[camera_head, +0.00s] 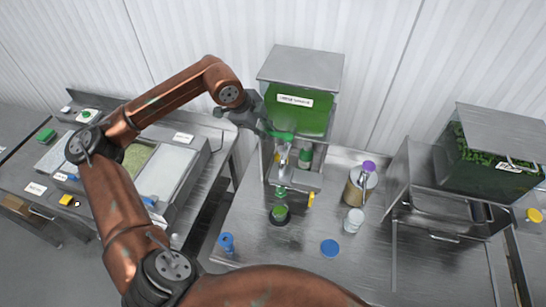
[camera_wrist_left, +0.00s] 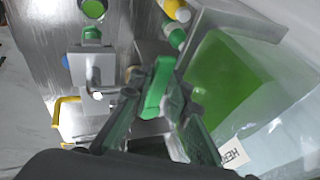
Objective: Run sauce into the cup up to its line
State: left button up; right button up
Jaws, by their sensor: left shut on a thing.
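The sauce dispenser has a steel-lidded tank of green sauce (camera_head: 312,121) with a white label. My left gripper (camera_head: 272,132) is at the front of the tank. In the left wrist view its fingers (camera_wrist_left: 158,100) are shut on a green lever handle (camera_wrist_left: 160,82). Below it, the dispenser's steel shelf (camera_head: 308,180) carries small items, one with a green top (camera_head: 281,190). A dark-based container with a green top (camera_head: 280,212) stands on the counter in front. I cannot tell which is the cup, and its line and sauce level are not readable. My right gripper is not in view.
Food trays (camera_head: 165,170) are at left.

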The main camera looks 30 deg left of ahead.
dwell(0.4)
pick_arm(q)
jog(key=n, duration=0.1)
jog(key=s+n+y+b, duration=0.1)
jog(key=shift+s+d+n, duration=0.2)
jog(key=shift+d+n, duration=0.1)
jog(key=shift+n, duration=0.1)
jog(key=shift+w+a+m+b, duration=0.25)
jog(key=shift+w+m+b, duration=0.15)
jog(key=shift+m+b, duration=0.25)
jog(key=shift+o, duration=0.2)
jog(key=shift+w+a+m+h, duration=0.1)
jog(key=shift+w+m+h, duration=0.25)
jog(key=shift+m+h, duration=0.45)
